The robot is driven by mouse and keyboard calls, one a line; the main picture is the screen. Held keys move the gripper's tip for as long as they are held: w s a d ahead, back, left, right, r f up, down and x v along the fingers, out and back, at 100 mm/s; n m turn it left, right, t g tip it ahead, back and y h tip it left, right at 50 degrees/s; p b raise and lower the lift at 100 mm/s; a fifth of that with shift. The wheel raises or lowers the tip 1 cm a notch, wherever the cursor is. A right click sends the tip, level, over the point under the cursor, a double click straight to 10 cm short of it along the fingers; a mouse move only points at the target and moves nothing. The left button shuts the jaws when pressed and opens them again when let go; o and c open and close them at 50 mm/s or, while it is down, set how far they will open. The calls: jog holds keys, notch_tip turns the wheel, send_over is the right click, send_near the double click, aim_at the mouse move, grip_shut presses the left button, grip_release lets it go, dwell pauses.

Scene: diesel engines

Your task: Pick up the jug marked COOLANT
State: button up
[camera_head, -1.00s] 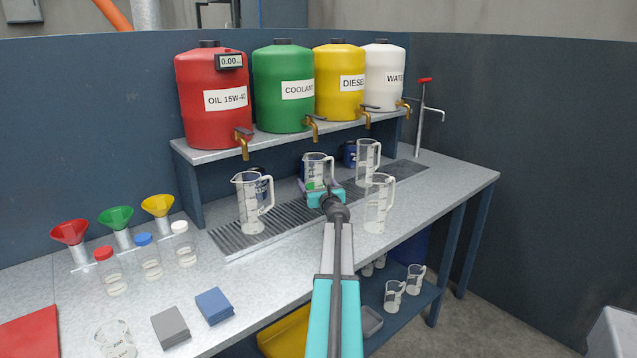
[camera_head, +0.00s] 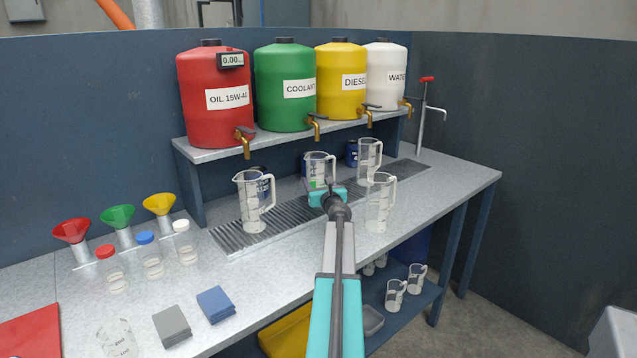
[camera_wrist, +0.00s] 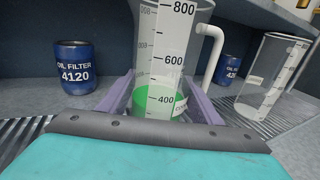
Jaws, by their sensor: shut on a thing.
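A clear graduated jug (camera_wrist: 165,60) with a white handle stands between my gripper's two purple jaws (camera_wrist: 152,100) in the wrist view. A green part shows low in it, with a small white label mostly hidden behind the right jaw; I cannot read its full word. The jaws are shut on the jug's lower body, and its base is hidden. In the head view the same jug (camera_head: 320,163) is upright at the drip grate, just beyond my gripper (camera_head: 320,188). I cannot tell whether it touches the grate.
Other clear jugs stand left (camera_head: 252,205), behind right (camera_head: 368,158) and right (camera_head: 380,205). Blue oil filter cans (camera_wrist: 75,65) are behind. The dispenser shelf (camera_head: 290,138) with brass taps overhangs the back. Free bench lies front left of the grate (camera_head: 245,236).

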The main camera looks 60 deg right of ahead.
aim_at(322, 175)
jog(key=shift+r, duration=0.3)
jog(key=shift+r, duration=1.6)
jog(key=shift+s+d+r+v, duration=0.1)
jog(key=shift+r+v, duration=0.05)
jog(key=shift+v, duration=1.95)
jog(key=shift+s+d+r+v, duration=0.1)
jog(key=shift+d+v, duration=0.05)
jog(key=shift+v, duration=1.9)
jog(key=v, duration=0.7)
jog(key=shift+s+r, duration=0.35)
jog(key=shift+r, duration=0.05)
jog(key=shift+r, duration=0.1)
